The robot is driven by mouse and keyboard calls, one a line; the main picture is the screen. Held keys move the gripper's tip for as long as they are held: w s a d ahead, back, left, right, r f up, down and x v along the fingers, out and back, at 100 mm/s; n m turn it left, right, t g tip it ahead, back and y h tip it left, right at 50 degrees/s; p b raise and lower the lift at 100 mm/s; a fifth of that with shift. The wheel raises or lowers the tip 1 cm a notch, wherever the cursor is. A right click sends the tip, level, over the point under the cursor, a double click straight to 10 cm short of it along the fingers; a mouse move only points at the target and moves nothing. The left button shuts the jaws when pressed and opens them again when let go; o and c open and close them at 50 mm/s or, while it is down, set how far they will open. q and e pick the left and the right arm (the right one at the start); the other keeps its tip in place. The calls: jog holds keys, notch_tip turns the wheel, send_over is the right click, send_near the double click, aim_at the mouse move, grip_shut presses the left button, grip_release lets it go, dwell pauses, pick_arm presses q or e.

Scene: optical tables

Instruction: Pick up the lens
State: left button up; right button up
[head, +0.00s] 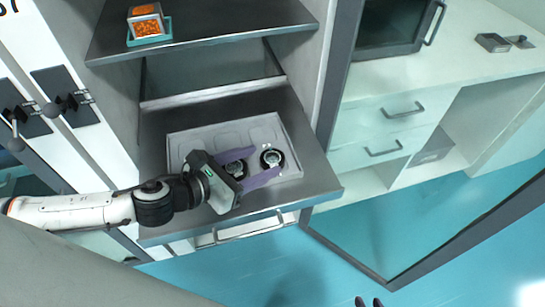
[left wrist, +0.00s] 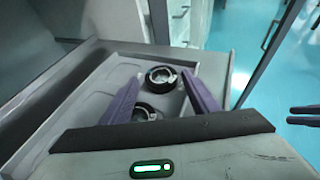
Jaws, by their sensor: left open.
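Two dark round lenses with ringed rims sit in a grey tray (head: 183,143) on a metal shelf. The first lens (head: 271,158) is at the tray's right; it also shows in the left wrist view (left wrist: 161,76). The second lens (head: 236,169) is left of it, closer to the gripper's body, and shows partly hidden in the left wrist view (left wrist: 145,112). My left gripper (head: 266,160) is open above the tray, its purple fingers on either side of the lenses. Contact cannot be told. My right gripper (head: 369,302) shows only its tips at the bottom edge, apart and empty.
An upper shelf (head: 215,30) holds a small box of orange pieces (head: 146,21) above the tray. Grey posts and a glass panel stand right of the shelf. A white counter (head: 455,60) with drawers is beyond. The blue floor in front is clear.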

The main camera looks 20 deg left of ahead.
aim_at(269, 159)
pick_arm(q)
jog(key=x, duration=0.3)
jog(key=shift+w+d+f, duration=0.2)
jog(key=shift+w+f, duration=0.05)
jog(key=shift+f, duration=0.15)
jog(key=c, duration=1.1)
jog(key=shift+a, duration=0.1)
